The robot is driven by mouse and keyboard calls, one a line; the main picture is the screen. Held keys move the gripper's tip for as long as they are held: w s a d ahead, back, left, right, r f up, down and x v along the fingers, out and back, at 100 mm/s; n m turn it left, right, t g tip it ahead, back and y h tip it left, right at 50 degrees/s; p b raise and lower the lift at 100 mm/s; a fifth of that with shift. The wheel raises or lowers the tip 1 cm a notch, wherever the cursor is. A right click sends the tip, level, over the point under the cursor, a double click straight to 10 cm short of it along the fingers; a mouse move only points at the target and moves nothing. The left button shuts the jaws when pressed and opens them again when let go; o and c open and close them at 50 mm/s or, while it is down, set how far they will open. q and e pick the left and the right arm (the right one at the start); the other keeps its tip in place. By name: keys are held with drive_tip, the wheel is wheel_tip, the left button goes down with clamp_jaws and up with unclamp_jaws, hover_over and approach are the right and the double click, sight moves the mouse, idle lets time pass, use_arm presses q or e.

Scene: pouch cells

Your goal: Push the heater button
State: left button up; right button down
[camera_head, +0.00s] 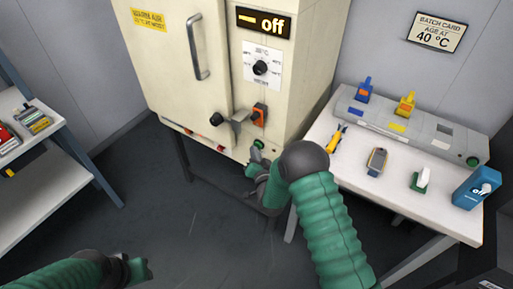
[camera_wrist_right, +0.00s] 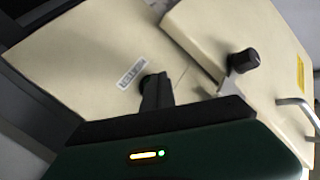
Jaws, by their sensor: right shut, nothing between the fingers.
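The cream oven (camera_head: 175,70) has a display (camera_head: 263,23) reading "off". A green button (camera_head: 258,144) sits low on its front, partly covered by my right gripper (camera_head: 255,158). The right gripper is shut and empty, with its tip at or very near the button; contact cannot be told. In the right wrist view the shut fingers (camera_wrist_right: 155,92) point at the oven panel just beside a small label (camera_wrist_right: 131,74), and the button there is mostly hidden behind the tip. My left gripper (camera_head: 138,269) is low at the left, away from the oven; its jaws are unclear.
The oven has a dial (camera_head: 260,68), an orange switch (camera_head: 259,115), a latch knob (camera_head: 217,118) and a door handle (camera_head: 198,47). A white table (camera_head: 340,180) with tools and a grey fixture (camera_head: 440,135) stands right. A shelf (camera_head: 50,185) stands left.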

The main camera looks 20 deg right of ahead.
drive_tip(key=shift+w+d, duration=0.1)
drive_tip(key=shift+d, duration=0.05)
drive_tip(key=shift+s+a, duration=0.4)
drive_tip(key=shift+a, duration=0.1)
drive_tip(key=shift+s+a+p, duration=0.2)
drive_tip(key=shift+s+a, duration=0.75)
drive_tip(key=shift+a, duration=0.25)
drive_tip(key=shift+s+a+p, duration=0.15)
drive_tip(key=shift+s+a, duration=0.75)
drive_tip(key=shift+a, duration=0.25)
drive_tip(key=shift+r, duration=0.1)
idle(0.6)
